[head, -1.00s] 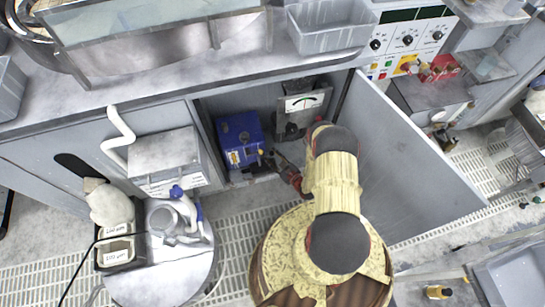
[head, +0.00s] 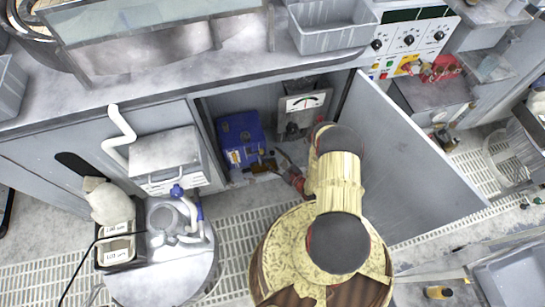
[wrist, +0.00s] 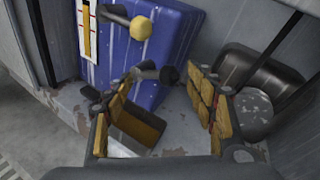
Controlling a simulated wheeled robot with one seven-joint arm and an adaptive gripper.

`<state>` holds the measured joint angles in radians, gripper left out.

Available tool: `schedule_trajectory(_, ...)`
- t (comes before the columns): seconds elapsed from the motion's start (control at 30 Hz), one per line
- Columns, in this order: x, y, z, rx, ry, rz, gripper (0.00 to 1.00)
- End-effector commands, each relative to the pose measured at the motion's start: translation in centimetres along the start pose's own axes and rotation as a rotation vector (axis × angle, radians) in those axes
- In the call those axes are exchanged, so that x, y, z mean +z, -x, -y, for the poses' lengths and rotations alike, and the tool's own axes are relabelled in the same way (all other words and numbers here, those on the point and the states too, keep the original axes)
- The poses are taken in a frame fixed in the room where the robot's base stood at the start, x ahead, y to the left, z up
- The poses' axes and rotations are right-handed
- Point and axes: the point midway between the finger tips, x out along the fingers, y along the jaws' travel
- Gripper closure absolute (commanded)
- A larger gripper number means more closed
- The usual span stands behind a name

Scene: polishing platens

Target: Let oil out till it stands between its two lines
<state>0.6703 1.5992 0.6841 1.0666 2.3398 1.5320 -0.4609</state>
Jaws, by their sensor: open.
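The blue oil tank (head: 240,138) stands on the floor of the open cabinet. In the wrist view the tank (wrist: 160,55) fills the upper middle. Its sight gauge (wrist: 87,30) is a pale strip with an amber column and red marks; the oil's top edge is not clear. A lever with a yellow ball knob (wrist: 141,28) sticks out from the tank. A dark spout with a round end (wrist: 167,74) is below it. My gripper (wrist: 168,92) is open, its yellow-padded fingers either side of the spout's end, with nothing visibly held. It also shows in the head view (head: 272,166).
A brown and grey box-like thing (wrist: 136,127) lies below the spout, partly hidden by the left finger. A dark rounded metal body (wrist: 262,85) is close right of my gripper. The open door (head: 405,160) bounds the right.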

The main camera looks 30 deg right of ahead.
Motion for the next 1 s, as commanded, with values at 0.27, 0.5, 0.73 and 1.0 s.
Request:
schedule_trajectory(0.27, 0.0, 5.4, 0.2, -0.006, -0.003, -0.001, 0.44)
schedule_trajectory(0.5, 0.0, 9.0, 0.1, -0.004, -0.001, 0.0, 0.44)
schedule_trajectory(0.73, 0.0, 10.5, 0.0, -0.001, 0.001, 0.001, 0.44)
schedule_trajectory(1.0, 0.1, 10.6, 0.0, 0.0, 0.001, 0.002, 0.44)
